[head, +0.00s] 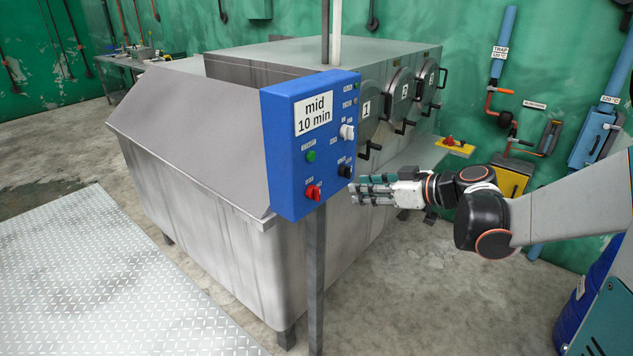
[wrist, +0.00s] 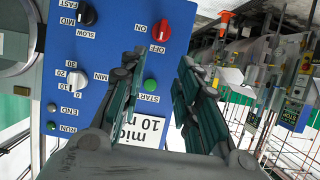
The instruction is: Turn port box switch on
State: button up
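A blue control box (head: 290,135) on a post carries a label "mid 10 min"; no "port box" marking is readable. Its red rotary switch (head: 313,191) is at the lower left of the panel. The wrist view shows the red switch (wrist: 161,30) upside down, beside the words ON and OFF; I cannot tell which one it points to. My gripper (head: 353,190) is just right of the box. In the wrist view my gripper (wrist: 160,60) is open and empty, its fingers facing the panel, with the red switch beyond the gap between the tips.
The panel also holds a green START button (wrist: 150,86), a black FAST/MID/SLOW knob (wrist: 86,14) and a white minutes knob (wrist: 77,80). A large metal vat (head: 200,200) stands behind the box, with numbered round doors (head: 403,92). Open floor (head: 410,300) lies in front.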

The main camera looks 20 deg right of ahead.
aim_at(318, 189)
jog(key=b+x, duration=0.2)
jog(key=x, duration=1.1)
jog(key=shift+w+a+f+b, duration=0.15)
jog(key=shift+w+a+b, duration=0.05)
jog(key=shift+w+b, duration=0.1)
jog(key=shift+c, duration=0.6)
grip_shut()
